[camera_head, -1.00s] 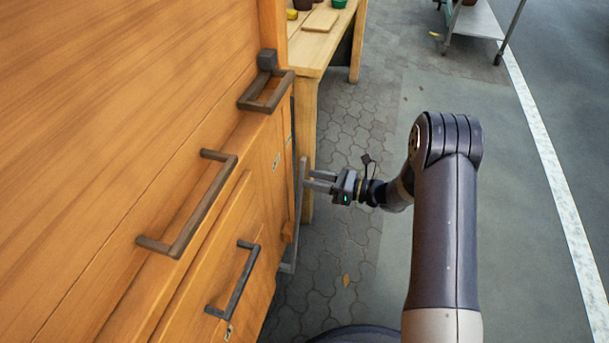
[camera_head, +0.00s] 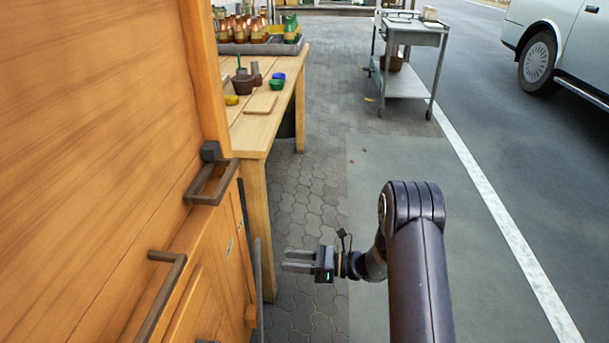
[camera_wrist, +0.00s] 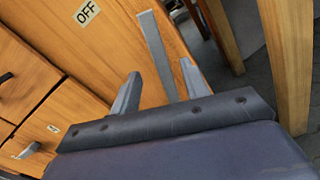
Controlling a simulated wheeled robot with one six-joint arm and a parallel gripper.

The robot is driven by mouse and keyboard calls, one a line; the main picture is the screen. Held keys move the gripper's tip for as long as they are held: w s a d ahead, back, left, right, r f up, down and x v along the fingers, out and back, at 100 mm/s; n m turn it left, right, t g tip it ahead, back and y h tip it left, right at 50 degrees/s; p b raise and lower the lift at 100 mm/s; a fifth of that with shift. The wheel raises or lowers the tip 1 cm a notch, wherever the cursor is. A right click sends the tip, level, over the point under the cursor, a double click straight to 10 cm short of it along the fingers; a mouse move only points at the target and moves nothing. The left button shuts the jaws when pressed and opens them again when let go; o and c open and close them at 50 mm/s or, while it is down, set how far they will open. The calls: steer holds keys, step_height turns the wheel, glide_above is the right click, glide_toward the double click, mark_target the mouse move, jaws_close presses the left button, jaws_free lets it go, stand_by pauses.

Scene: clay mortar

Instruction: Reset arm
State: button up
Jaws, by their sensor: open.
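My gripper (camera_head: 298,261) is open and empty, held out in the air to the right of the wooden cabinet (camera_head: 95,130). Its two fingers point left toward the cabinet's side, with a gap to the grey upright bar (camera_head: 258,285) there. In the wrist view my gripper (camera_wrist: 160,85) has its two fingers spread apart with nothing between them.
Dark handles (camera_head: 212,183) stick out from the cabinet front. A wooden table (camera_head: 262,128) with a mortar (camera_head: 243,83), bowls and bottles stands behind. A metal cart (camera_head: 408,80) and a parked vehicle (camera_head: 565,45) are farther back right. Paving on the right is clear.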

mark_target(259, 260)
steer(key=a, duration=0.3)
steer(key=a+b, duration=0.1)
steer(key=a, duration=0.2)
steer(key=a+b, duration=0.1)
steer(key=a, duration=0.2)
steer(key=shift+w+a, duration=0.25)
steer(key=shift+a, duration=0.05)
steer(key=shift+s+a+r+n, duration=0.1)
steer(key=shift+s+r+n, duration=0.1)
steer(key=shift+s+n, duration=0.3)
